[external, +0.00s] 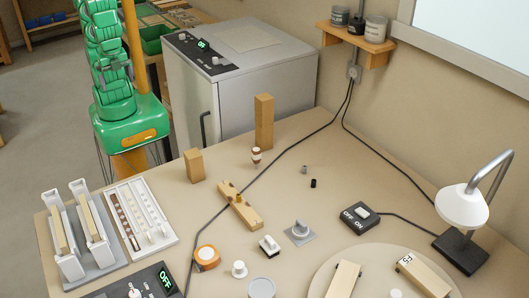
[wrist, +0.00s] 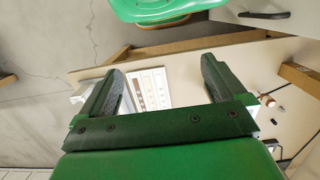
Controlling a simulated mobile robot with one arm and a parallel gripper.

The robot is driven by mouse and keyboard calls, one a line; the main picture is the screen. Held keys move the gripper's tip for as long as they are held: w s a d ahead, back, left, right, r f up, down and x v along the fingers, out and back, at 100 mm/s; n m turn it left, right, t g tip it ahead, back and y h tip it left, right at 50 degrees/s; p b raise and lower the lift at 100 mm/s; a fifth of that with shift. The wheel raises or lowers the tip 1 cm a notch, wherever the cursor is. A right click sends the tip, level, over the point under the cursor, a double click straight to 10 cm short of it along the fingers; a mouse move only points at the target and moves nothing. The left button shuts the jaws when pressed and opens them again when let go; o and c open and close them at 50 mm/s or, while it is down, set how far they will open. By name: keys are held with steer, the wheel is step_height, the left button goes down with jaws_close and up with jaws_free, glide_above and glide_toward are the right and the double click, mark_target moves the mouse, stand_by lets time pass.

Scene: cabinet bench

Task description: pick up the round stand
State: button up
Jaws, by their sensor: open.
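Several round things stand on the bench, and I cannot tell for sure which is the round stand. A large round beige board (external: 383,266) lies at the front right, cut off by the lower edge, with light wooden blocks on it. A grey-topped cylinder (external: 262,288) is at the bottom edge, and a small white round piece (external: 239,269) stands to its left. None of these shows clearly in the wrist view. My gripper (wrist: 165,82) is open and empty, high above the bench's left end. In the external view my gripper is out of frame.
A white slotted tray (external: 141,218) and white holders (external: 85,238) fill the bench's left end. Wooden blocks (external: 264,121) stand near the grey cabinet (external: 236,75). A lamp (external: 463,207) and its cable are at the right. The bench middle has small scattered parts.

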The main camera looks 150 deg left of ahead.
steer(key=c, duration=0.7)
steer(key=shift+w, duration=0.1)
